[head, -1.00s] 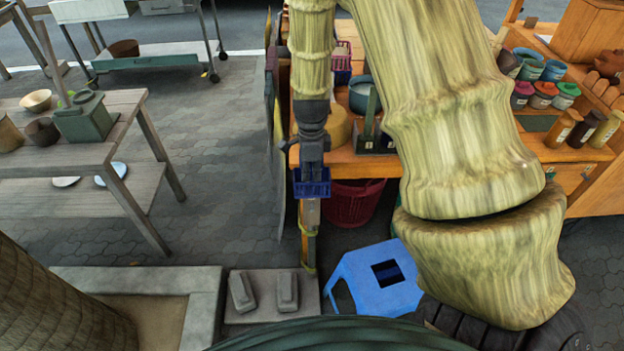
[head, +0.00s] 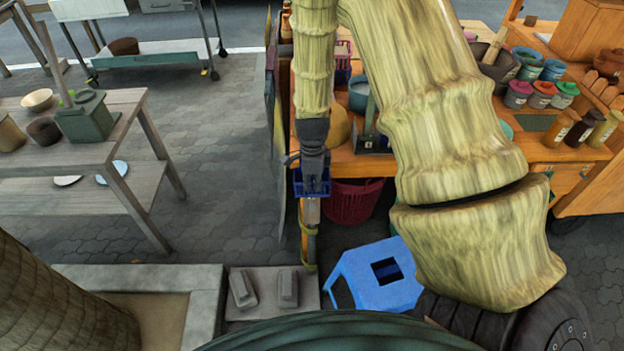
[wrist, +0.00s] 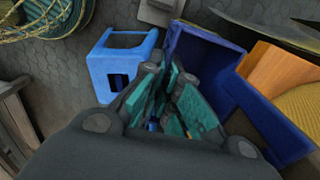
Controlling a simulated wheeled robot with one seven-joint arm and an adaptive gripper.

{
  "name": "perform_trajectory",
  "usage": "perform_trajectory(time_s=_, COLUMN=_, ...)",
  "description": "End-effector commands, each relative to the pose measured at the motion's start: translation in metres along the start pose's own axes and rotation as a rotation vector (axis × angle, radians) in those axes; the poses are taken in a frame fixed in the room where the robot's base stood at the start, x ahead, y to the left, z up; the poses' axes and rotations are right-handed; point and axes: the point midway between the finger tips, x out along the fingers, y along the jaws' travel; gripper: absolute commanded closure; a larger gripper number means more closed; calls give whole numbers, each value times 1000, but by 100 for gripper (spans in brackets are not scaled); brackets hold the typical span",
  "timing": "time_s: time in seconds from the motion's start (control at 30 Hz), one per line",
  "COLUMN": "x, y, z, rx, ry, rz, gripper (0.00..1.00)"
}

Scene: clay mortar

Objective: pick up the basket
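A blue basket (head: 299,187) shows low beside the left front end of the orange table in the head view. My gripper (head: 311,176) hangs fingers-down in front of it and covers its middle. In the wrist view the basket (wrist: 273,126) lies just right of my gripper (wrist: 172,100), with its dark blue walls and hollow inside showing. The teal finger pads are near each other. A small bit of blue shows low between them. I cannot tell whether a basket wall is between the fingers or whether they touch it. What the basket rests on is hidden.
A blue stool (head: 368,291) stands on the paving, also in the wrist view (wrist: 118,66). A dark red basket (head: 352,203) is under the orange table (head: 360,166), which holds pots and jars. A grey wooden table (head: 90,146) is at left. Paving between the tables is clear.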

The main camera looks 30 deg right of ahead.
Motion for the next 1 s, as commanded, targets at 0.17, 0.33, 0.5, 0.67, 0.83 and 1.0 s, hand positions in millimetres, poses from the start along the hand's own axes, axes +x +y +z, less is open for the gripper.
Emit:
perform_trajectory(time_s=0.17, x=0, y=0, z=0, rx=0, ry=0, rz=-1, gripper=100)
perform_trajectory(time_s=0.33, x=-2, y=1, z=0, rx=0, ry=0, rz=-1, gripper=100)
perform_trajectory(time_s=0.5, x=-10, y=10, z=0, rx=-2, ry=0, rz=-1, gripper=100)
perform_trajectory(time_s=0.67, x=-24, y=33, z=0, rx=-1, ry=0, rz=-2, gripper=100)
perform_trajectory(time_s=0.83, x=-41, y=66, z=0, rx=-2, ry=0, rz=-1, gripper=100)
perform_trajectory(time_s=1.0, x=-58, y=96, z=0, rx=-2, ry=0, rz=-2, gripper=100)
